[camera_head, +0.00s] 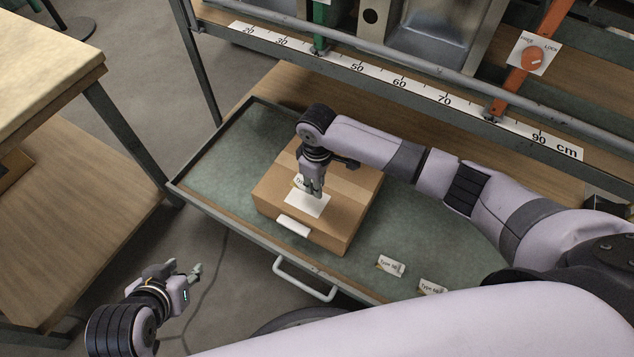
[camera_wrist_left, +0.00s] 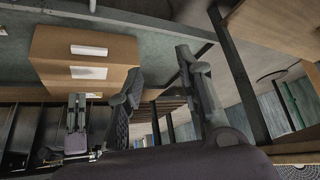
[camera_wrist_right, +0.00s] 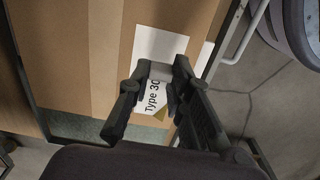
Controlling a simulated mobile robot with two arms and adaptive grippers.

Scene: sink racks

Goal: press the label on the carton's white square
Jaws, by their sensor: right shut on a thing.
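The brown carton (camera_head: 345,218) sits on the green drawer floor, with a blank white square (camera_head: 308,205) on its top. My right gripper (camera_head: 314,192) is over the carton at the square, fingers pointing down. In the right wrist view it is shut on a label (camera_wrist_right: 153,97) reading "Type 30", which lies by the edge of the white square (camera_wrist_right: 160,46). Whether the label touches the carton, I cannot tell. My left gripper (camera_head: 186,272) is open and empty, outside the drawer at lower left. The carton also shows in the left wrist view (camera_wrist_left: 60,52).
A white strip (camera_head: 293,226) is on the carton's near side. Two more labels, one here (camera_head: 390,266) and one here (camera_head: 431,287), lie on the drawer floor at right. The drawer has a white handle (camera_head: 304,280). A ruled rail (camera_head: 400,82) runs behind. A wooden table stands left.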

